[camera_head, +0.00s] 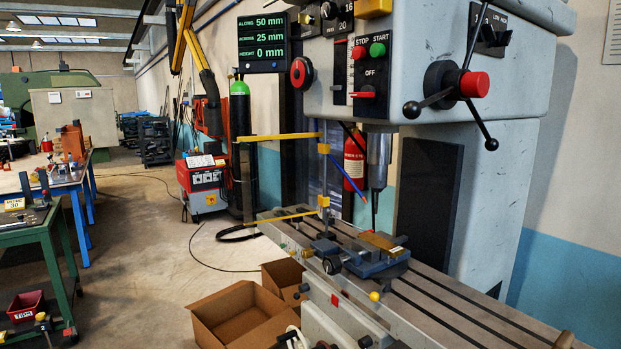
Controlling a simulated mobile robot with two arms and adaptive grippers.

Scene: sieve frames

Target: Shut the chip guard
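The chip guard (280,136) shows as a clear panel with yellow top and bottom edges. It is carried by yellow hinge blocks on an upright grey post (323,175) at the left of the mill table. The guard is swung out to the left, away from the spindle (378,160), so it stands open. A slim blue rod (347,177) slants down to the right from near the post's upper block; I cannot tell whether it is part of the guard. Below the spindle, a blue vise (376,262) holds a brass-coloured block (383,241). Neither of my grippers can be made out.
The slotted mill table (450,305) runs to the lower right. Cardboard boxes (240,315) stand on the floor at its left. The control head (420,60) with its handwheel (455,85) overhangs the table.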

